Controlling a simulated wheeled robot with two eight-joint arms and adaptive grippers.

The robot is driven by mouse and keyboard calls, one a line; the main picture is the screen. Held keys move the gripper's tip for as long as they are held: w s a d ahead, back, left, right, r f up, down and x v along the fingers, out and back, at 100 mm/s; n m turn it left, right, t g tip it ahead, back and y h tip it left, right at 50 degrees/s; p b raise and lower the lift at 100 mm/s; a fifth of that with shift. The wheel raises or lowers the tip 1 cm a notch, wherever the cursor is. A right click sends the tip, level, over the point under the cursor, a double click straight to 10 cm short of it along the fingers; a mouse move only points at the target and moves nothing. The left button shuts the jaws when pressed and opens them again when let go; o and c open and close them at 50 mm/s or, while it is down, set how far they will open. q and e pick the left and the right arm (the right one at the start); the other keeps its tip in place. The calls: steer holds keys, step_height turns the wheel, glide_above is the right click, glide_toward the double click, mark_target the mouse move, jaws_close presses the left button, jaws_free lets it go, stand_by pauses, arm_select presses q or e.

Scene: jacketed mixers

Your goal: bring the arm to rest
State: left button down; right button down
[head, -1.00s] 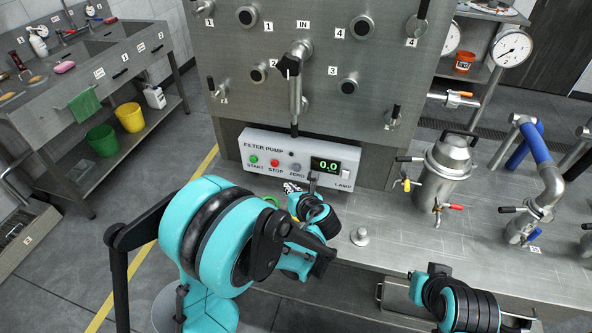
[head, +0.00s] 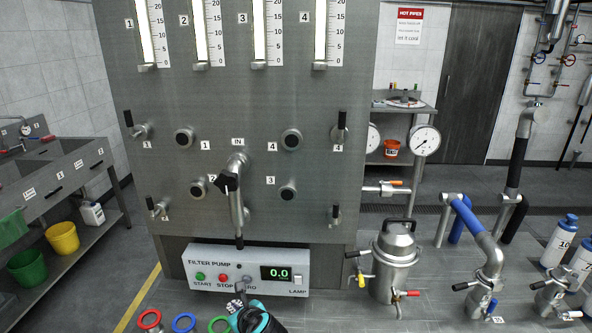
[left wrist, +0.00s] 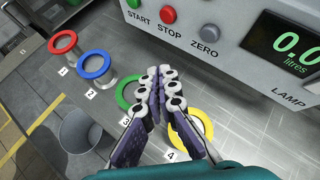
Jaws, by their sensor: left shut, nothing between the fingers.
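My left gripper (head: 240,302) shows at the bottom of the head view, in front of the filter pump box (head: 216,286). In the left wrist view its dark fingers (left wrist: 158,76) are together and empty, above the bench by the rings marked 3 and 4. Most of my left arm is out of the head view. My right gripper is not in view.
The filter pump display (head: 276,273) reads 0.0. A red ring (left wrist: 62,42), a blue ring (left wrist: 93,65), a green ring (left wrist: 124,97) and a yellow ring (left wrist: 202,122) line the bench. A lidded steel vessel (head: 392,268) stands to the right.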

arm_select(q)
steer(key=s+r+n+g+h, duration=0.1)
steer(key=s+r+n+h, duration=0.1)
steer(key=s+n, duration=0.8)
steer(key=s+r+n+h, duration=0.3)
steer(key=s+n, duration=0.8)
steer(key=n, duration=0.6)
steer(key=shift+s+d+g+h, duration=0.25)
steer(key=shift+g+h, duration=0.15)
steer(key=shift+h, duration=0.3)
